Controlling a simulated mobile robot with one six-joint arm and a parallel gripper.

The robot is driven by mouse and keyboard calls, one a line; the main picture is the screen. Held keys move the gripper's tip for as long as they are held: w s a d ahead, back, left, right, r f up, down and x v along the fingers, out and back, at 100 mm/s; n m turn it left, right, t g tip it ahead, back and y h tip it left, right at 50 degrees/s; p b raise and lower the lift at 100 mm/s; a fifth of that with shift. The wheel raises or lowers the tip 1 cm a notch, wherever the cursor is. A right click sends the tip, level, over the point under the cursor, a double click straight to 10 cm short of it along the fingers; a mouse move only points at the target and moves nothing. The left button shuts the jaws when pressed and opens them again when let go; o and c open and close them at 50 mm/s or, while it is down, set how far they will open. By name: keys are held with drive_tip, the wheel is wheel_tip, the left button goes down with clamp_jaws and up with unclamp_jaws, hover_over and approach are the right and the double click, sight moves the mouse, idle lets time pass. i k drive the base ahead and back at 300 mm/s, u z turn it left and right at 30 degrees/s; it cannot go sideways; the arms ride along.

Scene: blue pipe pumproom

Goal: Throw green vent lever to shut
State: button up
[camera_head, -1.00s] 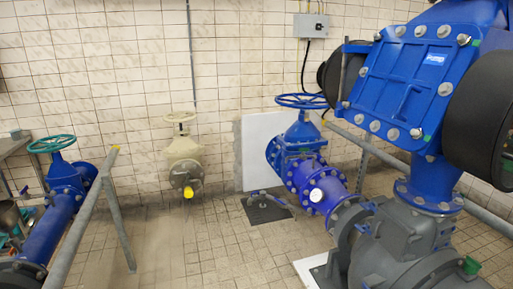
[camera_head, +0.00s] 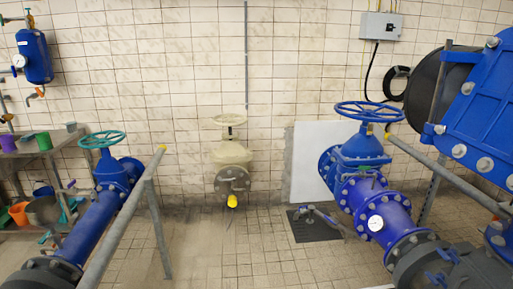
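I cannot single out the green vent lever with certainty. A small dark green piece, too small to read, shows on top of the right blue pipe (camera_head: 385,205), beside its white gauge (camera_head: 376,223). A small thin green part, possibly a lever, lies by the left blue valve (camera_head: 110,172), below its green handwheel (camera_head: 102,140). A blue vessel (camera_head: 34,55) with a gauge hangs on the wall at upper left, with a small teal part (camera_head: 28,12) above it. My gripper is not in view.
A grey railing (camera_head: 125,220) runs beside the left pipe. A cream valve (camera_head: 231,165) stands at the back wall. A shelf (camera_head: 40,150) with cups and buckets is at left. Large blue machinery (camera_head: 475,120) fills the right. The tiled floor in the middle is clear.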

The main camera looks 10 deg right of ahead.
sight(363, 168)
drive_tip(key=u, duration=0.4)
drive_tip(key=i, duration=2.4)
drive_tip(key=z, duration=0.35)
drive_tip(key=i, duration=0.75)
drive_tip(key=z, duration=0.45)
drive_tip(key=i, duration=0.7)
drive_tip(key=z, duration=0.25)
